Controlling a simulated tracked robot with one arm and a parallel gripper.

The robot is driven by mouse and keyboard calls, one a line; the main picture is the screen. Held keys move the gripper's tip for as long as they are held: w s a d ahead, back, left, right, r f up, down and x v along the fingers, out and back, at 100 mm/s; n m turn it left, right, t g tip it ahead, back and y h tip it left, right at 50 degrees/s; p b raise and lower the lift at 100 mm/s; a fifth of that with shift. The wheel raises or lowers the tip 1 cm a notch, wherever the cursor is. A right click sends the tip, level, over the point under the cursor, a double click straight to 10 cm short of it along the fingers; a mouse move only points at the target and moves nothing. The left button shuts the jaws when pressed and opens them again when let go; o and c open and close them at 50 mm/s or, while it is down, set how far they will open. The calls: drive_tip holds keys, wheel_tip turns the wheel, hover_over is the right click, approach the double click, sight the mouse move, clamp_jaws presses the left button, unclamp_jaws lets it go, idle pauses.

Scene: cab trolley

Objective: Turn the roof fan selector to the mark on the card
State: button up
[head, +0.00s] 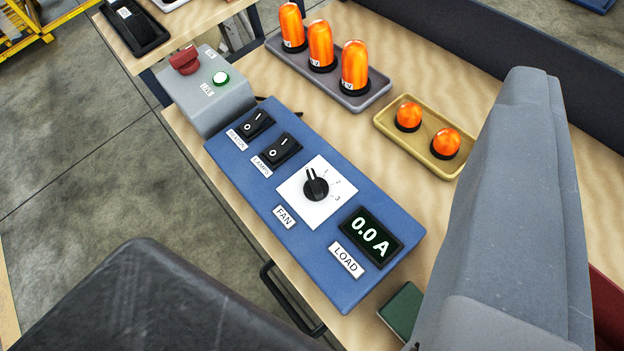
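The fan selector (316,186) is a black knob on a white square plate, on the sloping blue panel (350,293) mid-picture. A FAN label (285,217) sits beside it. Its white pointer line aims toward the top of the picture, short of the small numbered marks along the plate's right side. No card with a readable mark shows. My gripper (335,160) is open, with a dark finger at lower left and a grey finger at right. The fingers stand wide apart, nearer the camera than the panel, and nothing is seen between them touching the knob.
Two black rocker switches (256,123) and a LOAD display (371,237) reading 0.0 A share the panel. A grey box (215,100) has a red knob and green button. Orange beacons stand in a grey tray (378,91); smaller ones sit in a yellow tray (386,125).

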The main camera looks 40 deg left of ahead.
drive_tip(key=w+a+f+n+g+p, duration=0.2)
drive_tip(key=w+a+f+g+p, duration=0.15)
drive_tip(key=w+p, duration=0.25)
drive_tip(key=n+g+p, duration=0.7)
drive_tip(key=g+p, duration=0.4)
drive_tip(key=p, duration=0.4)
hover_over(312, 178)
wheel_tip(312, 178, down, 11)
wheel_tip(312, 178, down, 13)
drive_tip(key=shift+f+b, duration=0.2)
drive_tip(key=shift+b, duration=0.25)
